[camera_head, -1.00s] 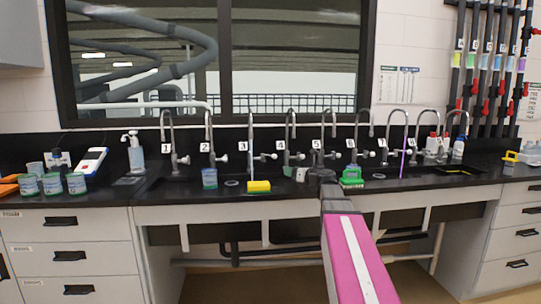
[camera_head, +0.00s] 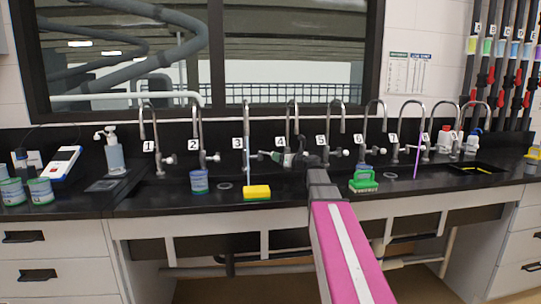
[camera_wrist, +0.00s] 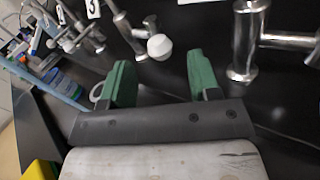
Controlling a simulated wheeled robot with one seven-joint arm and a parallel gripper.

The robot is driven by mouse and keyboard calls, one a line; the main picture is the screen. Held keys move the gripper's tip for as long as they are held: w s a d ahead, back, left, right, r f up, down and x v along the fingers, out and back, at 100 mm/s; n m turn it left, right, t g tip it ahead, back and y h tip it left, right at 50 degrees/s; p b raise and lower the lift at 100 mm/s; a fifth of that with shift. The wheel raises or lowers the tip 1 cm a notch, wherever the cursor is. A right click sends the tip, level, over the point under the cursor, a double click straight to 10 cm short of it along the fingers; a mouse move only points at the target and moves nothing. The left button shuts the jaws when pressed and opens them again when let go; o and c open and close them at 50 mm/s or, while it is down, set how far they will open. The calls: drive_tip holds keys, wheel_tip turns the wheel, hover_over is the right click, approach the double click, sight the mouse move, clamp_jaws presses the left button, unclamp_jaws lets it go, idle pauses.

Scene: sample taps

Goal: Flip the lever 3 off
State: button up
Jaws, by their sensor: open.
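Tap 3 (camera_head: 247,132) stands at the back of the black counter, with its number plate (camera_head: 237,143) to its left. Its lever ends in a pale knob (camera_head: 262,155). My gripper (camera_head: 273,155) is open, just right of that knob and in front of tap 4. In the wrist view the green fingers (camera_wrist: 160,76) are spread apart. A round white knob (camera_wrist: 160,47), apparently lever 3's, shows just beyond the fingertips and roughly between them. I see no clear contact. My arm hides part of the counter.
Tap 4 (camera_wrist: 244,40) stands close to the right finger. More numbered taps line both sides.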

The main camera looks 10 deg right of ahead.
sight(271, 154)
drive_tip(key=x, duration=0.6)
drive_tip(key=shift+w+a, duration=0.3)
drive_tip(key=shift+c, duration=0.3)
clamp_jaws()
